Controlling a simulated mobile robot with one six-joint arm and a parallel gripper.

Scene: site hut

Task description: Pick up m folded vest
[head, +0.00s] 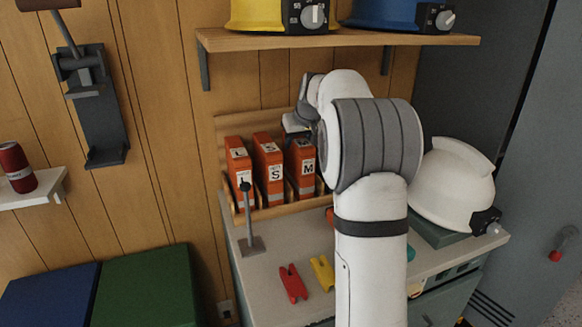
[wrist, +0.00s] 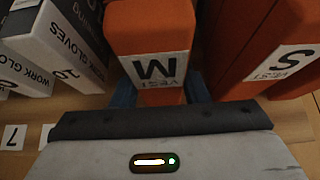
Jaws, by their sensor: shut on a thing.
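The M folded vest (head: 303,162) is an orange upright packet with a white M label, at the right end of a row of three in a wooden rack (head: 229,125). In the wrist view the M vest (wrist: 152,22) stands in the middle, its label upside down. My gripper (wrist: 160,92) is shut on it, with blue fingers at both sides. In the head view my gripper (head: 297,127) is at the top of the vest, partly hidden by my arm. I cannot tell whether the vest is clear of the rack.
The S vest (head: 268,165) and L vest (head: 238,168) stand left of it. Work glove boxes (wrist: 60,40) are close by in the wrist view. A shelf (head: 345,40) hangs above. A white helmet (head: 450,185) and red and yellow pieces (head: 293,284) are on the counter.

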